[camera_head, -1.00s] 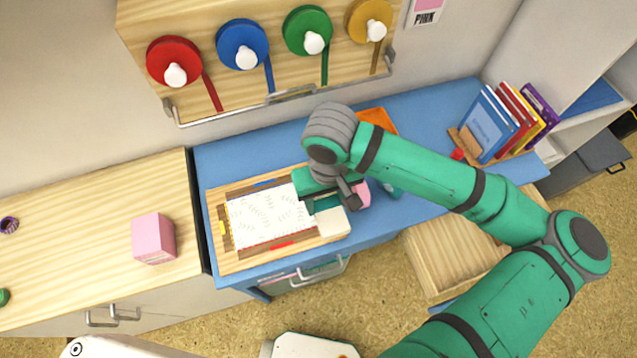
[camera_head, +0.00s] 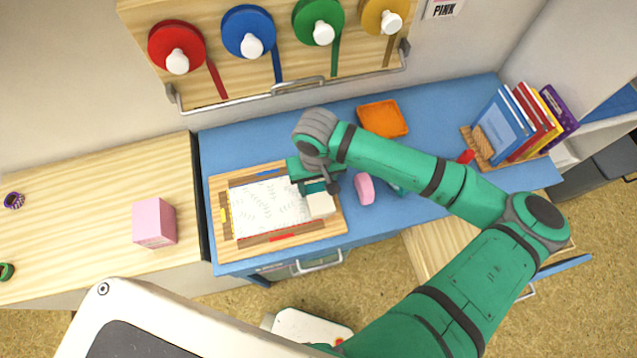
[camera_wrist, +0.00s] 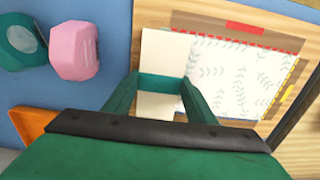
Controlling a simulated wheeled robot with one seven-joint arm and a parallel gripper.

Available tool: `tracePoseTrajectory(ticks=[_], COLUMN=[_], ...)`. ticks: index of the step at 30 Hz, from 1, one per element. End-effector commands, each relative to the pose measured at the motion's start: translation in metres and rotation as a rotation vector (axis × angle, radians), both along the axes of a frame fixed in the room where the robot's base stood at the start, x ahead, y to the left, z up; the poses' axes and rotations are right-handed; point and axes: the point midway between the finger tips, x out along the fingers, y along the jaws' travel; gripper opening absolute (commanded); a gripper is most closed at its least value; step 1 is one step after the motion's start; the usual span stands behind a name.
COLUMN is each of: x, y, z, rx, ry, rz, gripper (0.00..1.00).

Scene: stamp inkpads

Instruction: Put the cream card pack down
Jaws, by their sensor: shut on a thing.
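The cream card pack (camera_wrist: 164,57) with a teal band is between the fingers of my gripper (camera_wrist: 160,92) in the wrist view. In the head view the pack (camera_head: 320,206) is over the right end of the wooden board (camera_head: 325,229), beside the white leaf-patterned sheet (camera_head: 268,208) and overlapping its edge in the picture. My gripper (camera_head: 318,186) is shut on the pack from above. I cannot tell whether the pack touches the board. Part of the pack is hidden by the gripper.
A pink block (camera_head: 364,188) and a teal thing (camera_wrist: 22,45) stand just right of the board. An orange tray (camera_head: 382,118) is at the back. Books (camera_head: 520,122) stand at the right. A pink box (camera_head: 154,222) is on the left counter. The blue tabletop between is clear.

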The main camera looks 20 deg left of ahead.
Motion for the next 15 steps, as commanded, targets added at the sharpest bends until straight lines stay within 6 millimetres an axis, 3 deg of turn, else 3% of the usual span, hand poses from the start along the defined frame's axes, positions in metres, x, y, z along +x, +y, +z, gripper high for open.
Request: tracePoseTrajectory(ticks=[9, 10, 12, 15], x=[-0.0026, -0.0026, -0.0027, -0.0027], y=[0.0091, 0.0092, 0.0095, 0.0097], z=[-0.0023, -0.0020, -0.0018, -0.0017], rx=[0.001, 0.001, 0.000, 0.000], ry=[0.001, 0.001, 0.000, 0.000], rz=[0.019, 0.021, 0.022, 0.023], gripper=[0.23, 0.58, 0.69, 0.69])
